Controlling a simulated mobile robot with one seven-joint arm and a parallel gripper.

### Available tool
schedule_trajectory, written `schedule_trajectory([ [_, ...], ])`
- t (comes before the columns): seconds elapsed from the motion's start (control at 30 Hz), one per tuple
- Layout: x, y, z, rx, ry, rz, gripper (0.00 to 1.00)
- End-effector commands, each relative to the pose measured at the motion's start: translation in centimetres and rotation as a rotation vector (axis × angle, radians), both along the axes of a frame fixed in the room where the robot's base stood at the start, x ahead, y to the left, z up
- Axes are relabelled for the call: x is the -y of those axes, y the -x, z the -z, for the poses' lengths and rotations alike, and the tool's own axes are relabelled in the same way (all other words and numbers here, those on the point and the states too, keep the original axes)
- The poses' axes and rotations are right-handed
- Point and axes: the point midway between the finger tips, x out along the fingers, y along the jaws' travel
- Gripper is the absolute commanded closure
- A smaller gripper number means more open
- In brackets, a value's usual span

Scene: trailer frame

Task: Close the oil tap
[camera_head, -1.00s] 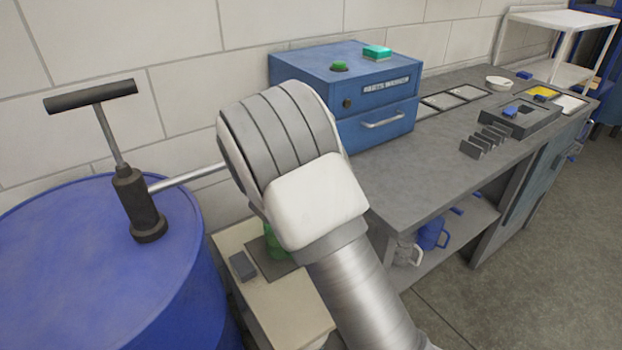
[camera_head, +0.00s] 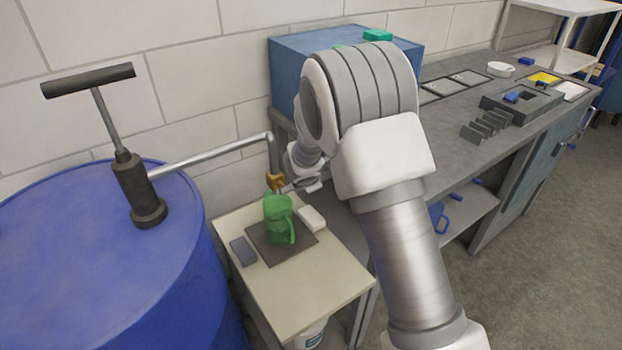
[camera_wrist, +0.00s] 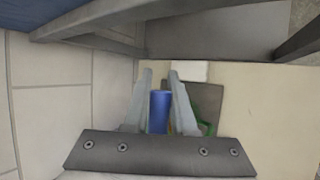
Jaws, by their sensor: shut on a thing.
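The oil tap (camera_head: 275,182) shows as a small brass-coloured piece at the downturned end of the grey pipe (camera_head: 215,157), which comes from the pump on the blue drum. My gripper (camera_head: 288,187) is at the tap, on its right side, largely hidden by my wrist. In the wrist view, a blue piece (camera_wrist: 160,108), which looks like the tap's handle, sits between the fingers of my gripper (camera_wrist: 160,76). A green mug (camera_head: 278,222) stands upright below the tap; only a green sliver of it shows in the wrist view.
The mug stands on a dark mat (camera_head: 262,247) on a small cream table (camera_head: 300,290). A grey block (camera_head: 243,251) and a white block (camera_head: 312,219) lie beside it. The blue drum (camera_head: 60,260) is to the left; a blue cabinet (camera_head: 290,75) on the workbench (camera_head: 440,150) is behind my arm.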

Motion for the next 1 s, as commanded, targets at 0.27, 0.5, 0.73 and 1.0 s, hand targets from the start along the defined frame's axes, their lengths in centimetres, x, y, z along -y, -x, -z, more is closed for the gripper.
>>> schedule_trajectory([
  [0.27,-0.2,0.1,0.2,-0.004,-0.007,-0.003,1.0],
  [0.5,-0.2,0.1,0.2,-0.005,-0.006,-0.002,0.51],
  [0.73,-0.1,0.0,0.1,-0.003,-0.004,0.0,0.46],
  [1.0,-0.2,0.9,-1.2,-0.002,-0.005,0.001,0.46],
])
